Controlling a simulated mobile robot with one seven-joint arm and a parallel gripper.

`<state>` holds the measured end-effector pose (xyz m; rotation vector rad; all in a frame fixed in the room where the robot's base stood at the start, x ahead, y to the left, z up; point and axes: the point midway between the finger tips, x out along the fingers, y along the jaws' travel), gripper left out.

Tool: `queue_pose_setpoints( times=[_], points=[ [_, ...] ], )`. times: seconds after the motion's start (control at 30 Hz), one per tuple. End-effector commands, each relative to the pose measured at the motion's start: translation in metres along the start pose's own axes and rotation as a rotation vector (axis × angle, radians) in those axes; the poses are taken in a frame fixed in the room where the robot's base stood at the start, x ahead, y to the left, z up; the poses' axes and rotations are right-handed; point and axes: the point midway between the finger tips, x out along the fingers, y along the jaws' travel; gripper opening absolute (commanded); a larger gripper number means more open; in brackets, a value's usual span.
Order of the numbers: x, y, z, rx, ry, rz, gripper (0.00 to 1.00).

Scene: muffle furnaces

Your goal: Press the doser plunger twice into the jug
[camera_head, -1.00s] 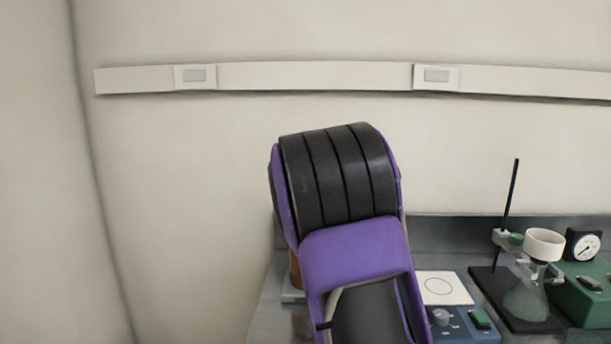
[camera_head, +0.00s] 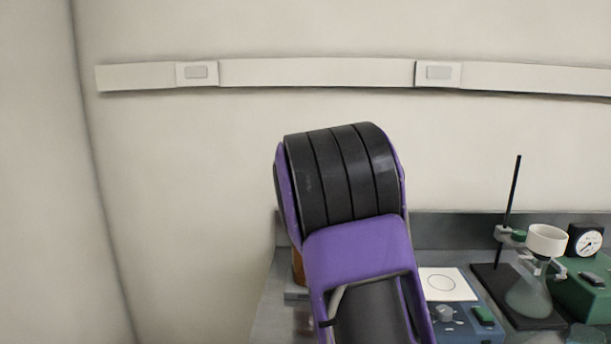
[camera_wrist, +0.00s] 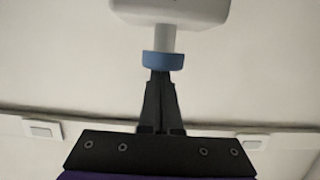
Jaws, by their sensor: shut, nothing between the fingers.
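In the wrist view my gripper (camera_wrist: 162,76) is shut, its two dark fingers together and empty. The fingertips are right at a blue collar (camera_wrist: 163,61) on a white stem, below a white block (camera_wrist: 170,10) cut off by the top edge. These look like parts of the doser, perhaps its plunger. I cannot tell whether the fingertips touch the collar. In the head view my arm hides the gripper and most of a brown object (camera_head: 298,268), perhaps the doser's bottle. I cannot make out the jug in either view.
On the bench to the right of my arm stand a blue device with a white plate (camera_head: 442,284), a flask with a white funnel (camera_head: 547,240) on a clamp stand, and a green box with a gauge (camera_head: 586,243). A socket strip (camera_head: 315,73) runs along the wall.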

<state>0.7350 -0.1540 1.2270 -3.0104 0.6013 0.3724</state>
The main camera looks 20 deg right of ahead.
Motion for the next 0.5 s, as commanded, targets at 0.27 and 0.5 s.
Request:
queue_pose_setpoints(
  times=[0.27, 0.5],
  points=[
    [-0.042, 0.006, -0.021, 0.001, 0.003, -0.003, 0.0],
    [-0.085, 0.007, -0.019, 0.002, 0.003, -0.003, 0.0]
  ],
)
